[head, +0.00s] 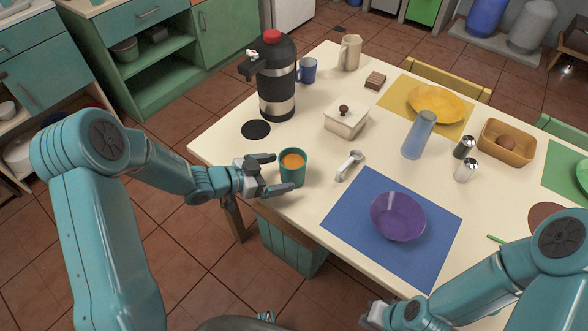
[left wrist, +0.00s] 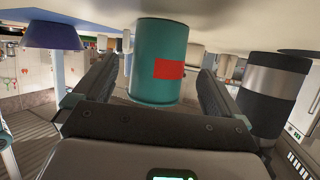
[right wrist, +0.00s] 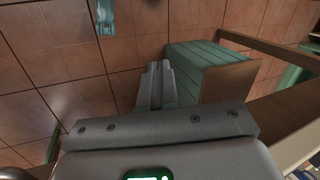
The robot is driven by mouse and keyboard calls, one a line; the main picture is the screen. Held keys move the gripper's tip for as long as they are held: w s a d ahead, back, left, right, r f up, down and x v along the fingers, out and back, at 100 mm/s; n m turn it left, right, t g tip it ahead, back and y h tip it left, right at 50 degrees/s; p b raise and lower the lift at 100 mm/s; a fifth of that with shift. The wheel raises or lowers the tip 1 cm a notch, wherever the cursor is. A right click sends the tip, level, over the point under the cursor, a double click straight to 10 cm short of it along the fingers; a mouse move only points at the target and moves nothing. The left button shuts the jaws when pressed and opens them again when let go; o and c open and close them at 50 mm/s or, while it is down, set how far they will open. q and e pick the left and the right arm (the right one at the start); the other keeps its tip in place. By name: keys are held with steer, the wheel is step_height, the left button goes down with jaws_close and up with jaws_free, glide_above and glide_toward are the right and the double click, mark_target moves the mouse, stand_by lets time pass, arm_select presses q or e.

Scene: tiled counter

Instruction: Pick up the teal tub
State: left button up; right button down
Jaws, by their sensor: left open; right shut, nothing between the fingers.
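The teal tub (head: 298,172), a small round container with orange contents, stands upright near the table's left front edge. In the left wrist view the tub (left wrist: 158,40) shows a red label. My left gripper (head: 281,173) is open, with one finger on each side of the tub; whether the fingers touch it I cannot tell. My right gripper (head: 372,318) is low at the bottom of the head view, partly cut off. In the right wrist view its fingers (right wrist: 157,85) are shut and empty, above the floor.
A black-and-steel flask (head: 277,80) and a white lidded box (head: 346,118) stand behind the tub. A white-handled utensil (head: 349,165) lies right of it. A purple bowl (head: 398,216) sits on a blue mat (head: 350,222). A teal slatted bin (head: 290,245) stands below the table edge.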

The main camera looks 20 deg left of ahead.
arm_select(q)
steer(key=shift+w+d+f, duration=0.1)
steer(key=shift+w+f, duration=0.1)
steer(key=shift+w, duration=0.05)
steer(key=x, duration=0.4)
steer(key=shift+w+d, duration=0.15)
steer(key=shift+d, duration=0.25)
steer(key=shift+w+f, duration=0.1)
steer(key=shift+f, duration=0.05)
steer(key=c, duration=1.2)
steer(key=shift+c, duration=0.2)
step_height(320, 180, up, 20)
steer(key=p, duration=0.3)
steer(key=shift+p, duration=0.4)
